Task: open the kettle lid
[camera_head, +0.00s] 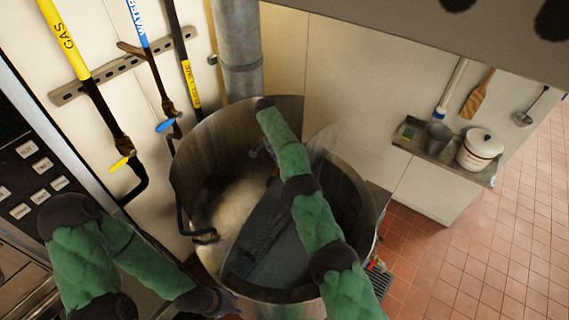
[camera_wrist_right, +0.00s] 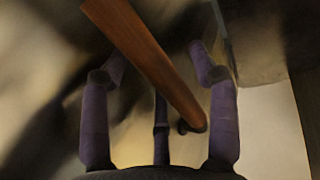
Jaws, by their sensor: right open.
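The large round steel kettle (camera_head: 200,140) stands in the middle of the head view. Its left part shows a pale, blurred interior. A dark grey flat panel (camera_head: 275,240), which looks like the lid, spans its right part; I cannot tell its exact angle. My right arm reaches over the kettle from the lower right, and its gripper is mostly hidden there. In the right wrist view my right gripper (camera_wrist_right: 160,75) is open, its purple fingers either side of a brown bar (camera_wrist_right: 150,60). My left gripper (camera_head: 222,303) is low by the kettle's front left; its fingers are unclear.
Gas and water pipes (camera_head: 85,80) with valves run down the wall at left, beside a control panel (camera_head: 40,165). A shelf (camera_head: 440,152) with a white pot (camera_head: 480,150) is at right.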

